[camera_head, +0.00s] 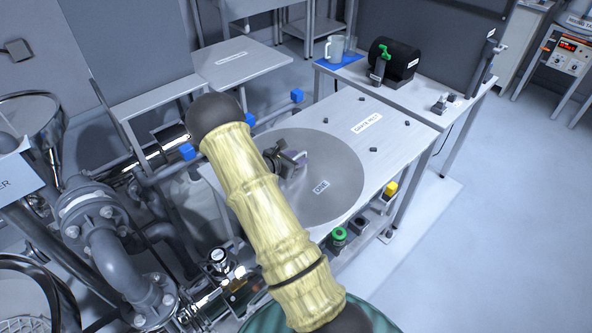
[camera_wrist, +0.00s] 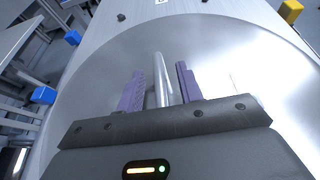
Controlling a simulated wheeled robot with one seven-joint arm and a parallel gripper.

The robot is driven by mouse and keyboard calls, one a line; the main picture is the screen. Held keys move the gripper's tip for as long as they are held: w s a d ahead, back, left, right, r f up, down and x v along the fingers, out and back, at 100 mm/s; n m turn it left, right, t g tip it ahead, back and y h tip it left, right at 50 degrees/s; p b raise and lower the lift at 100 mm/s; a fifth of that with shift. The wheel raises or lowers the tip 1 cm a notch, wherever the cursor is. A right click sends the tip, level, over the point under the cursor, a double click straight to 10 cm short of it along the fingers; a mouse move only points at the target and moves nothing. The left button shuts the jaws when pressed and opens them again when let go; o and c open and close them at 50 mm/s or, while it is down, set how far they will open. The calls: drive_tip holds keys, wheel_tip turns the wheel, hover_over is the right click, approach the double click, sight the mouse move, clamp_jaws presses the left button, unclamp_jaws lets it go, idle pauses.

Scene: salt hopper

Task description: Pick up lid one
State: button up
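Lid one is a large round grey disc (camera_head: 340,165) with a label reading "ONE", lying flat on a metal tabletop; it fills much of the wrist view (camera_wrist: 235,60). In the head view my yellow-sleeved arm covers the lid's left part, and the gripper mostly hides the handle.
Blue-tipped fittings (camera_head: 187,152) and pipework (camera_head: 110,225) crowd the left. Floor at right is clear.

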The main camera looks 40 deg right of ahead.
clamp_jaws()
drive_tip(key=shift+r, duration=0.15)
idle(1.4)
